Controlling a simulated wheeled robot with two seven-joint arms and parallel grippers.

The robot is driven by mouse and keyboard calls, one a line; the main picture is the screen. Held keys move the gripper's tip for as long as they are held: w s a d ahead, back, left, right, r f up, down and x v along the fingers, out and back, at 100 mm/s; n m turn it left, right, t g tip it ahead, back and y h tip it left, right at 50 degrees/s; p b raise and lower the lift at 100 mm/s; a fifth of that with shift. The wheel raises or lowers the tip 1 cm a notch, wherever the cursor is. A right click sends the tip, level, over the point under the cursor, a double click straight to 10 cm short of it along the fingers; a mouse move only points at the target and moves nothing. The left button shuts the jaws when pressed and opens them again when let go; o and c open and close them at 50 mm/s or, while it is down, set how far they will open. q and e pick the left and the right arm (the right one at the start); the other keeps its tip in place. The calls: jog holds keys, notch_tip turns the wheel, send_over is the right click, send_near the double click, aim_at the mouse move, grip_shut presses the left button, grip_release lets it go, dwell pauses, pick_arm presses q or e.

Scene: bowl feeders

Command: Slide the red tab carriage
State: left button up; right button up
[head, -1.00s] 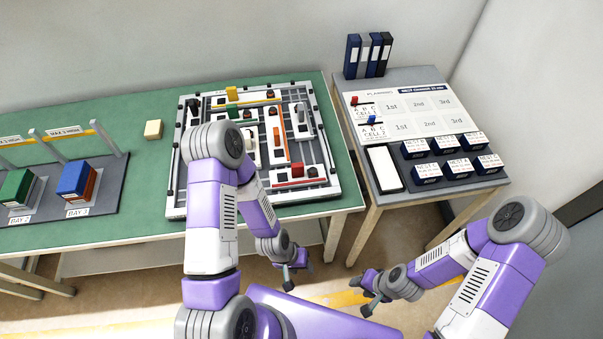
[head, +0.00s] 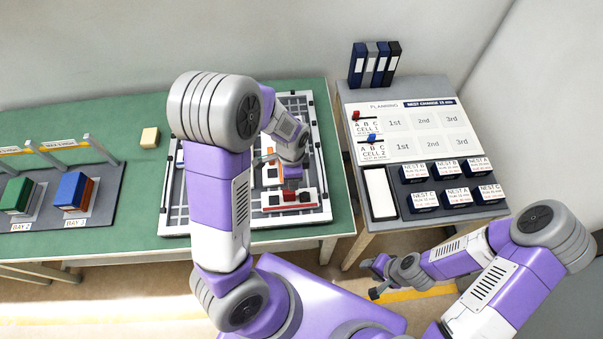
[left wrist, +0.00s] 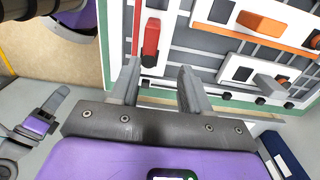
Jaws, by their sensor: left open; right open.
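The red tab (head: 289,195) stands on a white carriage at the near right of the framed slide board (head: 326,180). In the left wrist view the red tab (left wrist: 151,38) shows upright on its white plate, just beyond my fingertips. My left gripper (left wrist: 159,70) is open and empty, the tab lying ahead of the gap, nearer the left finger. I cannot tell the height between them. In the head view my left arm hides much of the board and the fingertips are unclear. My right gripper (head: 373,279) is open and empty, low in front of the tables.
An orange tab (left wrist: 262,23) and a grey tab (left wrist: 271,86) stand on other carriages to the right in the left wrist view. A side table holds a planning board (head: 422,125) and several dark blocks. A cream block (head: 150,137) lies left of the board.

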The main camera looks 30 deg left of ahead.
aim_at(289, 197)
pick_arm(q)
jog(key=shift+s+f, duration=1.05)
jog(key=shift+s, duration=0.15)
jog(key=f, duration=0.3)
jog(key=f+b, duration=0.1)
jog(key=shift+w+f, duration=0.2)
jog(key=shift+w, duration=0.2)
jog(key=shift+s, duration=0.25)
pick_arm(e)
jog(key=shift+s+f, duration=0.35)
jog(key=shift+s, duration=0.55)
pick_arm(q)
jog(key=shift+w+f, duration=0.1)
jog(key=shift+w, duration=0.05)
jog(key=shift+c, duration=0.3)
pick_arm(e)
jog(key=shift+w, duration=0.1)
pick_arm(q)
grip_shut()
